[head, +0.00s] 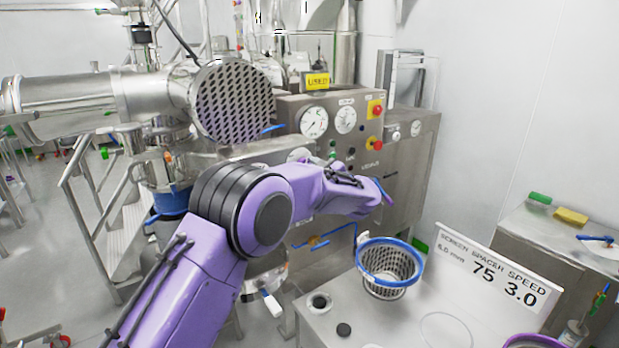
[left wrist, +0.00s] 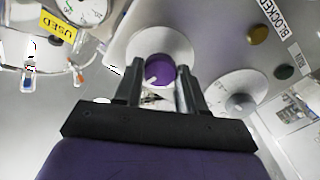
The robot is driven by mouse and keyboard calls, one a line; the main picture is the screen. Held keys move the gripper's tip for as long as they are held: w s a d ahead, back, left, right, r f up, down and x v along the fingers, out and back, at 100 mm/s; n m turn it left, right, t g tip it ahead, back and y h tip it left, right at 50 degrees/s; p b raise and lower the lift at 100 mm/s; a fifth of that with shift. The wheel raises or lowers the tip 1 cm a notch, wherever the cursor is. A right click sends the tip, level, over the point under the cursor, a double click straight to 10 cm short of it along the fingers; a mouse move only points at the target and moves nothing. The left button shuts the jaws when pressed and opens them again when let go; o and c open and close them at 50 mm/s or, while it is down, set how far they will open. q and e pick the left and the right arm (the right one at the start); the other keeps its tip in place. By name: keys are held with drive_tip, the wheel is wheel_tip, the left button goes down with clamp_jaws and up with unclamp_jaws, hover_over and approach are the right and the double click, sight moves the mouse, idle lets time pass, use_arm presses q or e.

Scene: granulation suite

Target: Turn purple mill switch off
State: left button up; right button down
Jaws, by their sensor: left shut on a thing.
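The purple mill switch (left wrist: 160,70) shows in the left wrist view as a round purple knob in front of a pale round plate (left wrist: 150,42). A small white pointer mark on the knob points toward the lower left of that view. My left gripper (left wrist: 158,68) has one dark finger on each side of the knob and is shut on it. In the head view my purple left arm reaches across to the steel control cabinet (head: 405,165); the switch cannot be made out there. My right gripper is in neither view.
The cabinet carries gauges (head: 314,122) and red buttons on yellow (head: 375,108). A yellow sign (head: 318,81) stands above it. A blue-rimmed mesh basket (head: 390,244) and a screen, spacer and speed sign (head: 490,275) stand in front. A perforated steel drum (head: 233,100) is at left.

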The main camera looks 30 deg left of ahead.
use_arm(q)
drive_tip(key=n+b, duration=1.1)
drive_tip(key=n, duration=0.1)
drive_tip(key=shift+n+b, duration=0.3)
idle(0.4)
drive_tip(key=o, duration=1.1)
drive_tip(key=shift+w, duration=0.1)
drive_tip(key=b+v, duration=0.3)
drive_tip(key=v, duration=0.7)
drive_tip(key=shift+d+f, duration=0.1)
drive_tip(key=shift+d, duration=0.05)
